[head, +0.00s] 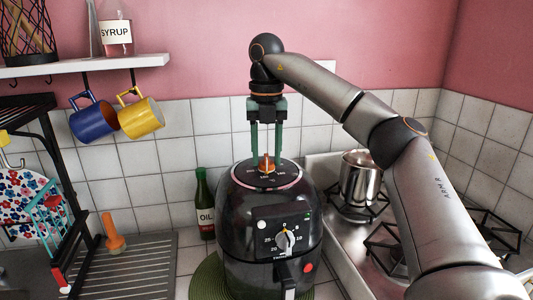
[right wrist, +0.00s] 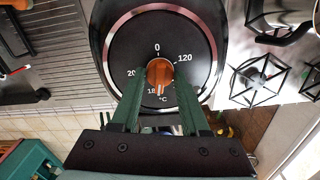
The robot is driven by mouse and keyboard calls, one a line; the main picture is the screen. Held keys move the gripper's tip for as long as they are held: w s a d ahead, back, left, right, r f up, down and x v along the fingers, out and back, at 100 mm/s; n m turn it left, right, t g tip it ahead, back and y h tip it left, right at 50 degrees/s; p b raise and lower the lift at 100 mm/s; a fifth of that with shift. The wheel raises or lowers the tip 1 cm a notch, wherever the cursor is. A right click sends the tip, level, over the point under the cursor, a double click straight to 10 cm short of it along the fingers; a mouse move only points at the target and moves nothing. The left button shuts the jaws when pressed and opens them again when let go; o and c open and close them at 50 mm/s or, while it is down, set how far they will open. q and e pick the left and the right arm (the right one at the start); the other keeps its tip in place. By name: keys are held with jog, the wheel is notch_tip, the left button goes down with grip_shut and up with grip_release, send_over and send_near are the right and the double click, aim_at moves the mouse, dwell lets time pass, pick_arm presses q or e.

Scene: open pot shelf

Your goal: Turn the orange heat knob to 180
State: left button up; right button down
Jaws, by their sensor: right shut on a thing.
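The orange heat knob (head: 267,163) sits on the top of the black air fryer (head: 240,205). In the right wrist view the orange knob (right wrist: 160,72) is at the centre of a round dial (right wrist: 190,45) with 0 at the top, 120 at the right, a partly hidden 200 at the left and 180 at the lower left. My right gripper (head: 267,156) points straight down, shut on the knob, with its green fingers on either side. A white mark on the knob's lower edge points down, close to the 180 label, which is partly covered. My left gripper is not in view.
A green oil bottle (head: 205,205) stands left of the fryer. A steel pot (head: 360,178) stands on the stove at the right. Blue (head: 92,120) and yellow (head: 140,118) mugs hang under the shelf (head: 80,66). A dark rack (head: 60,170) is at the left.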

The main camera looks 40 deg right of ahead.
aim_at(267, 157)
jog(key=shift+r+m, duration=0.1)
jog(key=shift+m, duration=0.8)
jog(key=shift+c, duration=2)
grip_release()
notch_tip(267, 157, up, 12)
jog(key=shift+r, duration=0.2)
jog(key=shift+s, duration=0.1)
